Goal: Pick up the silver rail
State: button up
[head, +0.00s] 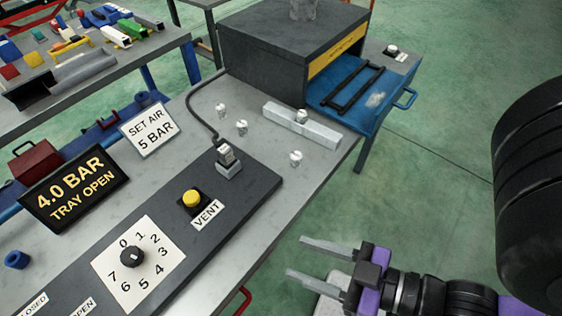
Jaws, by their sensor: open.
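The silver rail (318,132) is a light grey, straight bar lying on the grey workbench, near its right edge and in front of the dark box. A small pale cylindrical piece (301,116) shows at the middle of the rail; I cannot tell if it stands on it or just behind it. My gripper (295,256) is at the lower right, off the bench's right edge. Its two long grey fingers point left and are apart, with nothing between them. The rail is well above the gripper in the picture, and they do not touch.
The dark box (262,52) has an open blue tray (385,98) holding a black frame. Small pale pieces (295,158) stand near the rail. A black control panel (215,222) with a yellow button and dial fills the front. A sign (73,187) reads "4.0 BAR TRAY OPEN".

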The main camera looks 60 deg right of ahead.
aim_at(330, 139)
jog(key=u, duration=0.35)
jog(key=k+l+u, duration=0.2)
jog(key=l+u, duration=0.15)
jog(key=k+l+u, duration=0.5)
jog(key=k+l, duration=0.6)
